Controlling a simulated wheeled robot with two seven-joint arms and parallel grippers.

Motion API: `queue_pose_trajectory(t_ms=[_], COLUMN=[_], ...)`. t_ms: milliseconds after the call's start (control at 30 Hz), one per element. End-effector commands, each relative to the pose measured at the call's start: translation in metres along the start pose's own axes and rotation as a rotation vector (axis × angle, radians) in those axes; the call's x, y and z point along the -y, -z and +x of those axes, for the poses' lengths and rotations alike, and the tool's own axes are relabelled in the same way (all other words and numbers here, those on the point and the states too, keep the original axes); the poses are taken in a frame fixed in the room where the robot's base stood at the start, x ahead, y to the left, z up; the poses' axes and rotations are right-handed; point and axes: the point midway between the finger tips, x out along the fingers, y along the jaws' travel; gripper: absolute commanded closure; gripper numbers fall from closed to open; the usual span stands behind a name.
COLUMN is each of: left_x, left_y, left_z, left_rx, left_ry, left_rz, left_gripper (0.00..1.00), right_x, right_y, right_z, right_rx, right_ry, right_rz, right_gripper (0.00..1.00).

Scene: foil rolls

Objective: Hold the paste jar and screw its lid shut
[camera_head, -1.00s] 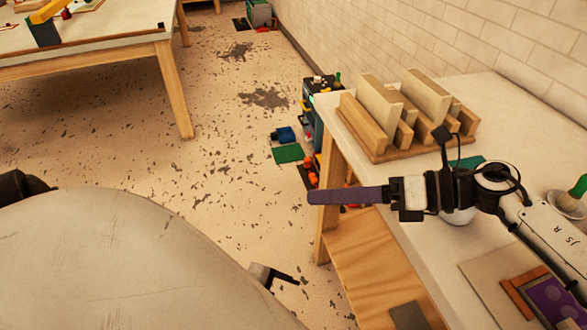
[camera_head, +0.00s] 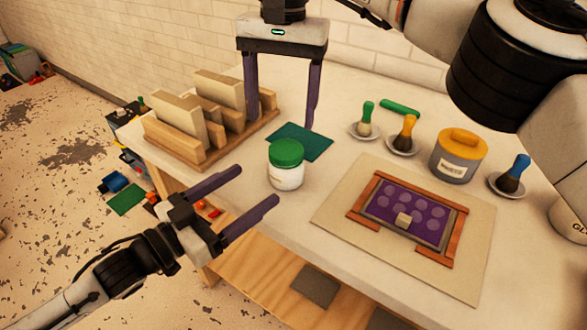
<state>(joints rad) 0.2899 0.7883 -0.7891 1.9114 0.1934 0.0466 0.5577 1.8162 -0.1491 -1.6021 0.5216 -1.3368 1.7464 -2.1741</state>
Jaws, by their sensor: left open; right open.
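A white jar (camera_head: 287,177) with a green lid (camera_head: 286,152) stands upright near the table's front left edge. The lid sits on top of it and looks level; I cannot tell how tightly it is screwed. My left gripper (camera_head: 258,186) is open and empty, just left of the jar, with its purple fingers pointing toward it. My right gripper (camera_head: 283,117) is open and empty, hanging fingers-down behind the jar, near a green mat (camera_head: 312,142). Neither gripper appears to touch the jar.
A wooden rack (camera_head: 180,157) with blocks stands at the left. A board (camera_head: 341,214) with a framed purple tray (camera_head: 432,232) lies at the right. Brushes on saucers, a green bar (camera_head: 400,106) and a grey can with yellow lid (camera_head: 452,168) stand behind it.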

Motion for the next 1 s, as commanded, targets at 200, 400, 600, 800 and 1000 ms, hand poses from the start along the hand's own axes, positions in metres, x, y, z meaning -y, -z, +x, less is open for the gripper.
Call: queue_pose_trajectory(t_ms=[200, 400, 600, 800, 1000], left_x=[-0.001, -0.002, -0.001, -0.002, -0.002], left_y=[-0.001, -0.001, 0.000, 0.000, 0.000], left_z=[0.002, 0.003, 0.019, 0.055, 0.087], left_rx=[-0.001, 0.000, -0.003, -0.002, -0.001], left_ry=[0.003, 0.001, 0.002, 0.000, 0.001], left_rz=[0.001, 0.001, 0.000, 0.001, 0.001], left_gripper=[0.24, 0.24, 0.24, 0.24, 0.24], right_x=[-0.003, -0.004, -0.004, -0.003, -0.003], right_y=[0.007, 0.006, 0.006, 0.006, 0.006], right_z=[-0.004, -0.003, -0.003, -0.003, -0.003], right_rx=[-0.046, -0.044, -0.042, -0.042, -0.042], right_ry=[-0.035, -0.033, -0.032, -0.031, -0.031], right_rz=[-0.043, -0.041, -0.040, -0.040, -0.040], right_gripper=[0.32, 0.32, 0.32, 0.32, 0.32])
